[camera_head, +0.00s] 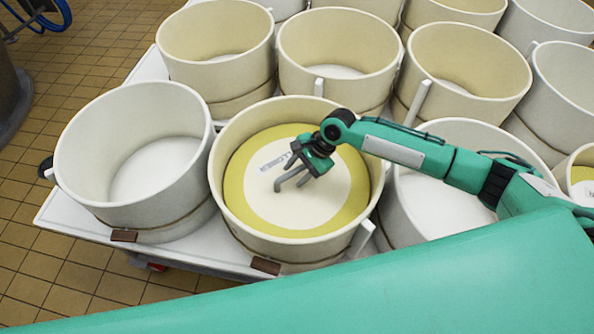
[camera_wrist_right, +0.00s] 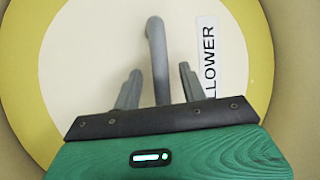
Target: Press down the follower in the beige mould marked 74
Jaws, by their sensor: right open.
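The follower (camera_head: 240,195) is a round disc with a yellow outer ring and a cream middle. It lies inside a beige mould (camera_head: 213,160) at the centre front of the head view; I cannot read a 74 on it. A white label on the follower shows "LLOWER" in the right wrist view (camera_wrist_right: 208,65). My right gripper (camera_head: 292,182) is over the follower's middle, pointing down at it. Its two grey fingers (camera_wrist_right: 158,85) are apart, with a grey curved bar (camera_wrist_right: 156,50) between them. I cannot tell whether they touch the bar. My left gripper is not in view.
An empty whitish mould (camera_head: 90,180) stands just left, and several other moulds stand close behind and to the right. All rest on a white table (camera_head: 85,232). Brown tags (camera_head: 265,266) are at the front rims' feet.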

